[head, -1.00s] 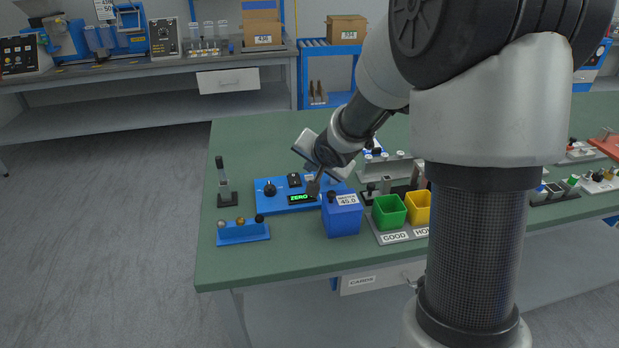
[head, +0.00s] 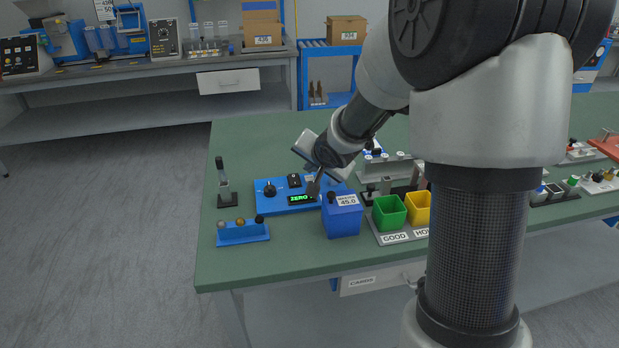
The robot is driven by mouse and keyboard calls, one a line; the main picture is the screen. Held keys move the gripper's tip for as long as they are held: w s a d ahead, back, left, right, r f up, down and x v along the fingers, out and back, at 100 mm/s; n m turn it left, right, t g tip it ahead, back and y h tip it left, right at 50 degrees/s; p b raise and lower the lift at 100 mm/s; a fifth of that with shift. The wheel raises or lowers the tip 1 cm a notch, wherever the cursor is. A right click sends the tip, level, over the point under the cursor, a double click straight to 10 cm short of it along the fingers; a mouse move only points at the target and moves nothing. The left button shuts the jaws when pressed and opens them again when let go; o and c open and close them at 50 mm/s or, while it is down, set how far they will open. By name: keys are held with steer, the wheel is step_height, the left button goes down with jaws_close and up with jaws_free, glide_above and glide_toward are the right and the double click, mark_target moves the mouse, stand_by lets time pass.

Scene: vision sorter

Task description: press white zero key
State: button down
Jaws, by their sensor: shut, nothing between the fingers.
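A blue panel (head: 269,203) lies on the green bench, with a dark knob (head: 270,187), a black switch (head: 294,180) and a lit display (head: 299,199) reading "ZERO" in green. My gripper (head: 314,189) is shut and empty, pointing down over the right part of the panel, just behind and right of the display. A small pale patch (head: 309,178) beside the fingers may be the white key. My gripper hides part of that area, and I cannot tell whether the fingertips touch the panel.
A blue box (head: 342,219) labelled 45.0 stands close in front of the panel's right end. Green (head: 390,212) and yellow (head: 419,207) bins stand right of it. A black stand (head: 227,199) and a blue holder (head: 243,233) are at left.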

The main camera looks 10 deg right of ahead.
steer(key=shift+f, duration=0.15)
stand_by(0.4)
steer(key=shift+f+b, duration=0.25)
steer(key=shift+b, duration=0.05)
steer(key=shift+f+b, duration=0.35)
steer(key=shift+f, duration=0.1)
stand_by(0.5)
stand_by(0.4)
steer(key=shift+r+p, duration=0.85)
steer(key=shift+p, duration=0.05)
step_height(320, 180, up, 5)
steer(key=p, duration=0.5)
stand_by(0.3)
